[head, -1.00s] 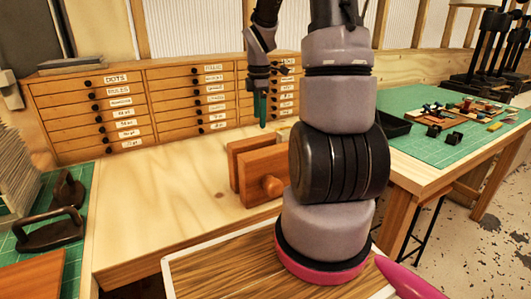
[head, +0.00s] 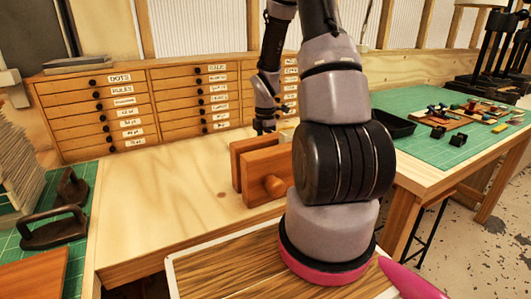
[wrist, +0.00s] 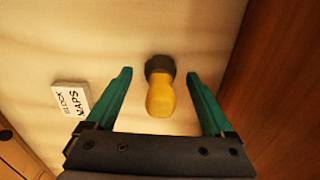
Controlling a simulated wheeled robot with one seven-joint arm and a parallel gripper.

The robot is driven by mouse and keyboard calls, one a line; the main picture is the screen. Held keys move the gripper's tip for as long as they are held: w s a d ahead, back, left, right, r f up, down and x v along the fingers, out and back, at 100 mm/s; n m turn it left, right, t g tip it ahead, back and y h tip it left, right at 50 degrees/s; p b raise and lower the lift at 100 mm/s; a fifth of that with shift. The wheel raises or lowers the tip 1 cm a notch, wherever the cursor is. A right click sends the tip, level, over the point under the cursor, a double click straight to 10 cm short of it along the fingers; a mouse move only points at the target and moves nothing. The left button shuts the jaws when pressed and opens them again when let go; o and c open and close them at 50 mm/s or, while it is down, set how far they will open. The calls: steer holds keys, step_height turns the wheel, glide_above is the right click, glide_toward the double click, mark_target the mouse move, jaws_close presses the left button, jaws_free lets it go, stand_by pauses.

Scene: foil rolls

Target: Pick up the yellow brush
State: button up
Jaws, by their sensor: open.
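The yellow brush (wrist: 160,98) shows in the wrist view, with a rounded yellow handle and a dark end, on the pale wooden surface. It lies between the two green fingers of my gripper (wrist: 159,73), with a gap on each side. The fingers are open and touch nothing that I can see. In the head view my gripper (head: 264,128) is low over the bench, behind the wooden vise jaws. I cannot make out the brush clearly there.
The wooden vise (head: 262,170) stands close in front of my gripper, and a reddish-brown wooden face (wrist: 280,90) fills the wrist view's right side. A drawer cabinet (head: 110,113) stands behind. A white label (wrist: 72,98) lies left. The bench's left part (head: 165,190) is clear.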

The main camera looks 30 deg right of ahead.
steer(key=shift+f, duration=0.6)
jaws_close()
steer(key=shift+r, duration=0.1)
step_height(320, 180, up, 10)
steer(key=shift+f, duration=0.1)
